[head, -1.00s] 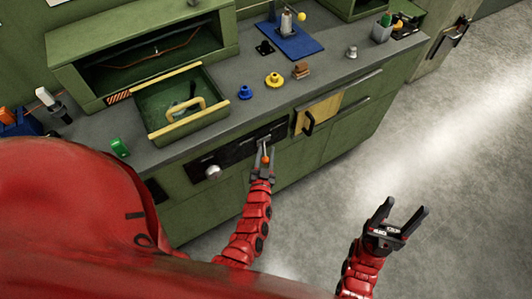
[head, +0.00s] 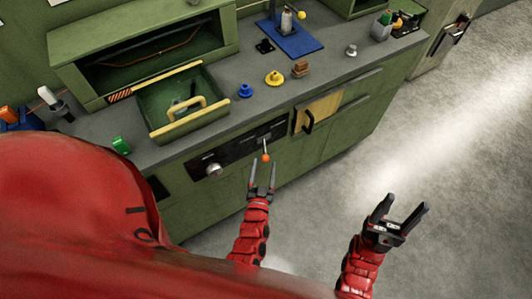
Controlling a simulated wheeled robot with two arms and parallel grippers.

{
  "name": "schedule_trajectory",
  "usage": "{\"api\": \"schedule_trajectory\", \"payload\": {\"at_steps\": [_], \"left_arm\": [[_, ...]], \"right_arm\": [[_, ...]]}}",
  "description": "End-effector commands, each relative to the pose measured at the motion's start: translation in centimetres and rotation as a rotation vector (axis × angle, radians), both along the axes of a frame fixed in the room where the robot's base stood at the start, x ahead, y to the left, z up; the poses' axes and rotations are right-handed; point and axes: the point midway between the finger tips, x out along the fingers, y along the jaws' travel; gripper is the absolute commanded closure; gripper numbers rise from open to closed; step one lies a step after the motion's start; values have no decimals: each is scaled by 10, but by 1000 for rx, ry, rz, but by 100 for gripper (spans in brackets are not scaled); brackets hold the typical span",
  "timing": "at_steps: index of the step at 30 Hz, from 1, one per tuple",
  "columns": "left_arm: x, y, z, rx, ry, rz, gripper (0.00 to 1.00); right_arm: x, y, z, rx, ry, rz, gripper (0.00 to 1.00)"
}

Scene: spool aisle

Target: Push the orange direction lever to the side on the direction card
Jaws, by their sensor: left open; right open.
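The orange-tipped lever (head: 266,157) sticks out from a black panel (head: 235,149) on the green bench front. Its thin grey stem comes from near a light slot in the panel. The direction card cannot be made out at this size. My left gripper (head: 264,170) is open and empty in front of the bench, its fingertips just below the orange knob. I cannot tell whether a finger touches the knob. My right gripper (head: 404,213) is open and empty over the floor at the right, well apart from the bench.
A round silver knob (head: 213,170) sits on the panel left of the lever. A yellowish door (head: 318,111) with a black handle is to its right. An open green drawer (head: 176,101) is above. Blue (head: 246,91) and yellow (head: 275,78) pieces stand on the top. Floor at right is clear.

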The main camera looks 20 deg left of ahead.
Motion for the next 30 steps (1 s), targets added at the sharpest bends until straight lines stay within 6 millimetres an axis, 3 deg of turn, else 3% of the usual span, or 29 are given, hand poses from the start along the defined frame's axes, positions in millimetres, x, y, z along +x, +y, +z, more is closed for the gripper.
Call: {"api": "schedule_trajectory", "payload": {"at_steps": [1,6,12,18,30], "left_arm": [[-16,-4,-1,-3,8,-1,34],[-58,-15,-2,-3,6,-2,34],[-91,-24,-1,-2,4,-3,34],[-102,-27,0,-1,1,-3,34],[-102,-27,-1,-2,2,-3,34]], "right_arm": [[0,0,3,0,0,0,38],[0,0,5,0,0,0,38],[0,0,7,0,0,0,38],[0,0,7,0,0,0,38],[0,0,7,0,0,0,38]]}}
